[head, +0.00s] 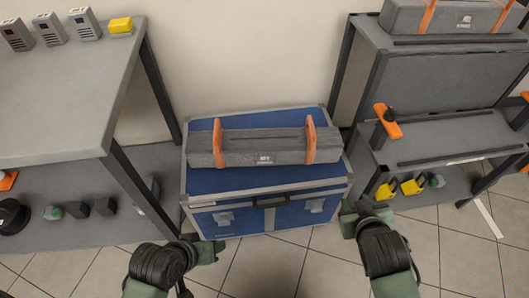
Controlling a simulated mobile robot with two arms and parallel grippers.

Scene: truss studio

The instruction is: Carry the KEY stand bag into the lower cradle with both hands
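A long grey stand bag (262,147) with two orange straps lies across the top of a blue case; its small white label is too small to read. A second grey bag with orange straps (456,17) lies on top of the rack at the upper right. The lower cradle (450,138) is the rack's lower grey shelf with orange-topped posts, and no bag lies on it. My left gripper (212,250) is in front of the case's lower left corner; its finger gap is not clear. My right gripper (358,212) is open and empty beside the case's right front edge. Both are apart from the bag.
The blue case (265,215) with grey edges stands on the tiled floor between a grey table (60,110) at left and the rack. Chargers and a yellow battery (120,25) stand on the table. Small yellow items (411,187) lie under the cradle. Floor in front is clear.

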